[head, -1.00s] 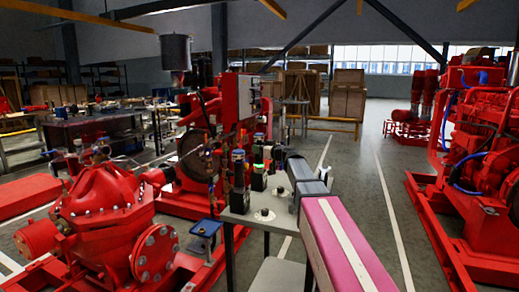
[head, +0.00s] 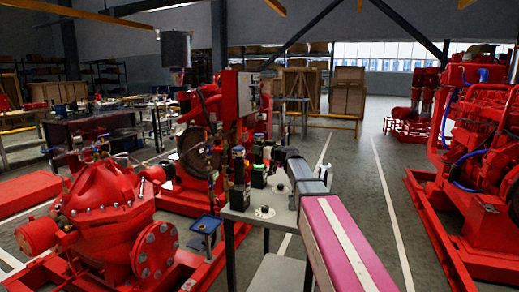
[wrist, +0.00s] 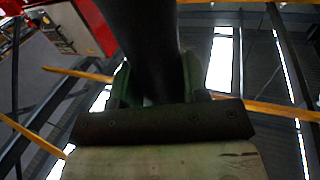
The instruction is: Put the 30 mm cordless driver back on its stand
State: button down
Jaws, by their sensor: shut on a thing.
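My gripper (wrist: 155,90) is shut on a dark, rounded body in the wrist view, with one green finger on each side. I take this body (wrist: 150,40) to be the cordless driver; its far end runs out of the top of the picture. In the head view my gripper (head: 278,156) is small and dark above the far part of a grey table (head: 240,216), and what it holds is hard to make out. Two dark upright tools (head: 238,168) (head: 258,176) stand on the table. Pale round discs with dark centres (head: 265,212) lie nearer; I cannot tell which is the stand.
A red pump (head: 105,205) stands left of the table, with a blue-topped stand (head: 206,225) between. A red engine with a control cabinet (head: 250,95) is behind. Another red engine (head: 480,150) stands right. The floor (head: 375,190) between is clear.

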jog(key=c, duration=0.5)
grip_release()
jog(key=shift+c, duration=0.2)
jog(key=v, duration=1.1)
